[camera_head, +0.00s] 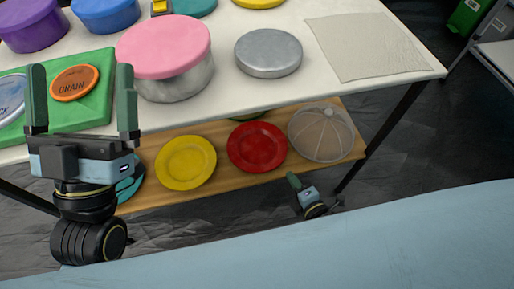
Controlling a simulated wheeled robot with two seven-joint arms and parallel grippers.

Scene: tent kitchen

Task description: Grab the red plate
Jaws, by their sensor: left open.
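The red plate (257,147) lies on the wooden lower shelf (226,189) under the white table, between a yellow plate and a mesh dome. My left gripper (81,72) is at the left, its two green fingers pointing up and wide apart. It appears in front of the green board and holds nothing that I can see. My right gripper (294,181) is low, near the front edge of the lower shelf, below and right of the red plate and apart from it. Only one of its fingers shows clearly, so its opening cannot be judged.
The yellow plate (186,163) is left of the red one and the mesh dome (321,133) right of it. The white tabletop (285,92) overhangs the shelf's back part and carries a pink-lidded pot (164,47) and a grey tin (268,54). A dark table leg (385,132) stands at the right.

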